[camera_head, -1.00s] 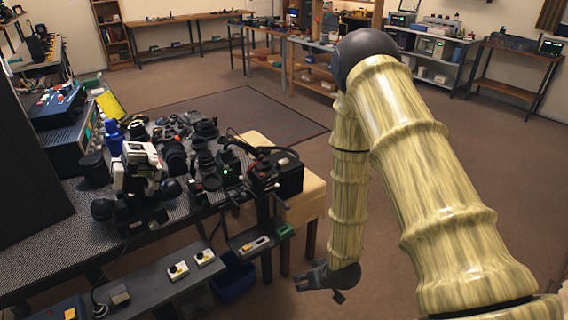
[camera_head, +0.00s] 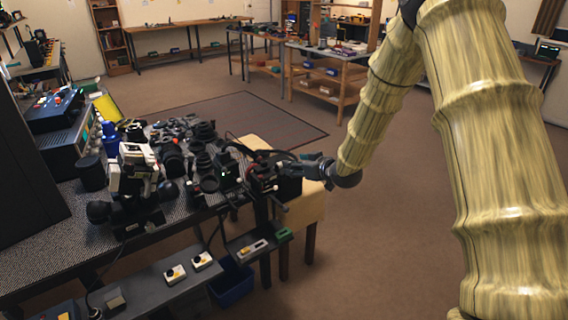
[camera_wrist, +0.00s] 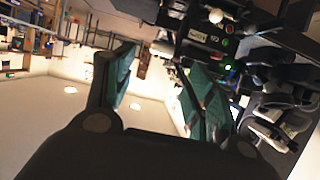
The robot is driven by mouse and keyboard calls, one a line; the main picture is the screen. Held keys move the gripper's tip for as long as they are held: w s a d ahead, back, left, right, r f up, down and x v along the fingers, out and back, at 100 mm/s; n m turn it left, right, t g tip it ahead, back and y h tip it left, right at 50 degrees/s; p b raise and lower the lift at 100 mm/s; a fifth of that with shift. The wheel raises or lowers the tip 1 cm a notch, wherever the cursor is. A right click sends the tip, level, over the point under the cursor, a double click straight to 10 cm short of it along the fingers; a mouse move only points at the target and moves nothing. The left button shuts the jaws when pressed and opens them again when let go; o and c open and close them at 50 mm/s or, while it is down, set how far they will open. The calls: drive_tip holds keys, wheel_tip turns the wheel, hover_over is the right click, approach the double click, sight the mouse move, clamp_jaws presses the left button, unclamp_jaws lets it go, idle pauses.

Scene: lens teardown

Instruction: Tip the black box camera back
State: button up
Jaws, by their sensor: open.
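The black box camera (camera_head: 289,188) stands at the right end of the dark workbench in the head view, partly hidden by my gripper and by cables. In the wrist view a dark box with small lights and knobs (camera_wrist: 200,38), probably the same camera, shows at the top beyond the right finger. My gripper (camera_head: 296,166) is at the camera's upper right side in the head view. Its two green-padded fingers (camera_wrist: 160,85) are apart with nothing visible between them. I cannot tell whether a finger touches the camera.
A white and black camera (camera_head: 137,172) and several lenses (camera_head: 172,158) crowd the bench (camera_head: 42,240) to the left. A pale wooden stool (camera_head: 305,207) stands beside the bench end. Cables loop over the box. The floor to the right is open.

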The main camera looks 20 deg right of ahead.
sight(268, 174)
drive_tip(key=x, duration=0.8)
drive_tip(key=shift+p, duration=0.35)
drive_tip(key=shift+f, duration=0.1)
drive_tip(key=shift+a, duration=0.1)
drive_tip(key=c, duration=1.2)
clamp_jaws()
